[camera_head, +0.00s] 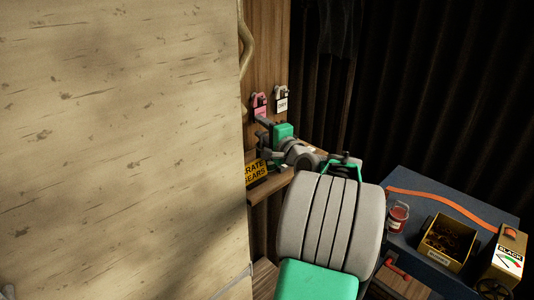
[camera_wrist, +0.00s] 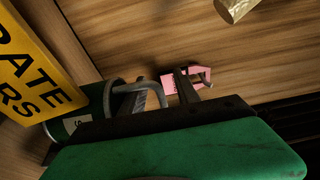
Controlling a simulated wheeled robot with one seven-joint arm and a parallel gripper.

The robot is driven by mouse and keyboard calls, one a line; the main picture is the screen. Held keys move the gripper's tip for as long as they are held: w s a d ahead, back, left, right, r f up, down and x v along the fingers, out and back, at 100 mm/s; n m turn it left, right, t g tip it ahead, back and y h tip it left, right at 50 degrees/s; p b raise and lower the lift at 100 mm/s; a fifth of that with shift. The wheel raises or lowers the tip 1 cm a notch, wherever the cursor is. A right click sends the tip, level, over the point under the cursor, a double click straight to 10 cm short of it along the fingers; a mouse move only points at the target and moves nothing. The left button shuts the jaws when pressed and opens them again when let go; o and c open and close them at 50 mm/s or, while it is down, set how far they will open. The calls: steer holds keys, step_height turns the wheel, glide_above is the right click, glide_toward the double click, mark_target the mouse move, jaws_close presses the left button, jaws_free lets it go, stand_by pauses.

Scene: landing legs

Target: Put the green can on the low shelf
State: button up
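The green can (camera_wrist: 88,122) is dark green with a pale label, a grey rim and a grey curved handle. In the wrist view it stands at left, partly hidden by my gripper's green body. My gripper (camera_wrist: 160,93) has its two dark fingers apart, with part of the handle between them; I cannot tell whether they touch it. In the head view my gripper (camera_head: 262,128) is beside the wooden back panel, above a shelf (camera_head: 267,188). I cannot make out the can there. A lower wooden surface (camera_head: 263,272) shows below, mostly hidden; it may be the low shelf.
A yellow sign (camera_head: 257,172) is at the shelf, close to the can. Pink (camera_head: 259,106) and white (camera_head: 281,104) tags hang on the panel. A large pale panel (camera_head: 120,150) blocks the left. A blue chest (camera_head: 450,195) holds a jar, a bin and a gauge box.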

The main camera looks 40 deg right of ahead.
jaws_close()
stand_by(0.3)
stand_by(1.1)
